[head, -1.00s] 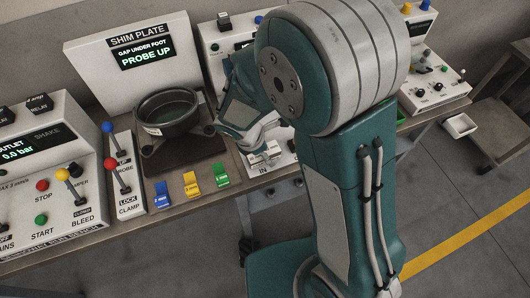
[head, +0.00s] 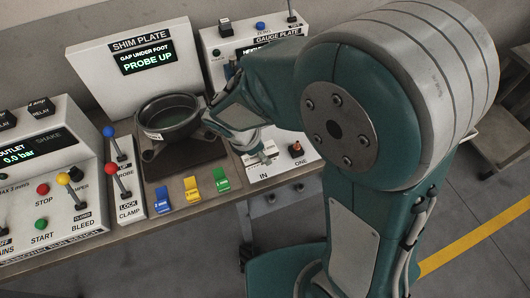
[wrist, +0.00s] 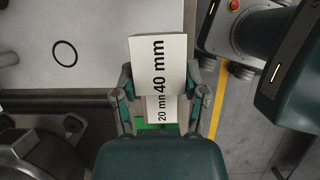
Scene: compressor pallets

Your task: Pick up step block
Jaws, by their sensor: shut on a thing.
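The step block (wrist: 158,62) is a pale stepped block marked "40 mm" and "20 mm" in the wrist view. My gripper (wrist: 159,98) is shut on it, with one finger on each side, and the 40 mm part reaches out past the fingertips. In the head view my gripper (head: 258,150) is low over the bench panel marked "IN", right of the round casting. There the block is largely hidden by the gripper, and I cannot tell whether it touches the panel.
The dark round casting (head: 168,118) sits close left of my gripper. Blue (head: 162,196), yellow (head: 191,188) and green (head: 221,179) shims lie along the front edge. The shim plate display (head: 143,54) and gauge plate console (head: 255,45) stand behind. Levers (head: 118,175) stand at left.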

